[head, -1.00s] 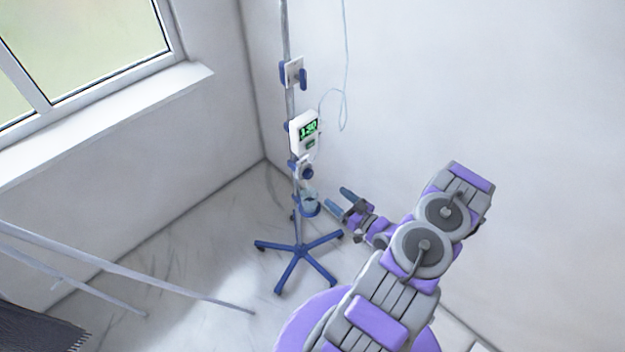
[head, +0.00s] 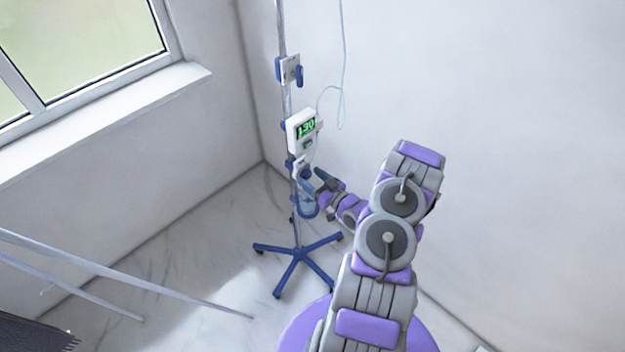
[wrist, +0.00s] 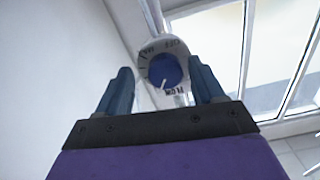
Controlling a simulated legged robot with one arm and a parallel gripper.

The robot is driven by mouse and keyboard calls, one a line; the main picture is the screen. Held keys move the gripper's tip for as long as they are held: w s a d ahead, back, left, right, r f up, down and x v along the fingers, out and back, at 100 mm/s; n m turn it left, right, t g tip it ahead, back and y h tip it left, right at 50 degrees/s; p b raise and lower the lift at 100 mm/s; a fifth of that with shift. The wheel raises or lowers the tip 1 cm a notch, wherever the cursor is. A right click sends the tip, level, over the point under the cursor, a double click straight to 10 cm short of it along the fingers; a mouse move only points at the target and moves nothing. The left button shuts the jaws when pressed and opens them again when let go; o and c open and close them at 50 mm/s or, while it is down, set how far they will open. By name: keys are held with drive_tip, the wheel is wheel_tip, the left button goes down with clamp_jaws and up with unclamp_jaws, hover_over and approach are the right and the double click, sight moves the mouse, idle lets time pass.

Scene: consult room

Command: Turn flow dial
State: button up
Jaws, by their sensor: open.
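My gripper (wrist: 160,88) is open, with one blue finger on each side of the dial in that view. No contact between fingers and dial is visible. In the head view my gripper (head: 312,180) is beside the pole, below the white pump (head: 302,132) with its green display. The dial is mostly hidden there by my gripper.
The pole (head: 281,40) stands on a blue legged base (head: 298,255). A blue cup-like holder (head: 306,208) hangs below my gripper. A clear tube (head: 342,70) loops by the wall. A window (head: 80,45) is at the left, and pale rails (head: 120,272) cross the lower left.

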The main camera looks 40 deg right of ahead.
drive_tip(key=shift+w+a+r, duration=0.1)
drive_tip(key=shift+a, duration=0.25)
drive_tip(key=shift+c, duration=0.3)
drive_tip(key=shift+d, duration=0.15)
drive_tip(key=c, duration=1)
drive_tip(key=shift+r+n+p, duration=0.2)
drive_tip(key=shift+n+p, duration=0.2)
drive_tip(key=shift+p, duration=0.6)
drive_tip(key=shift+f+n+p, duration=0.15)
drive_tip(key=shift+n+p, duration=0.35)
drive_tip(key=shift+p, duration=0.2)
drive_tip(key=o, duration=1.1)
drive_tip(key=shift+f, duration=0.1)
drive_tip(key=shift+c, duration=0.2)
drive_tip(key=s+d+p, duration=0.1)
drive_tip(key=s+p, duration=0.2)
drive_tip(key=s, duration=1.4)
drive_tip(key=shift+s+d, duration=0.2)
drive_tip(key=shift+d, duration=0.1)
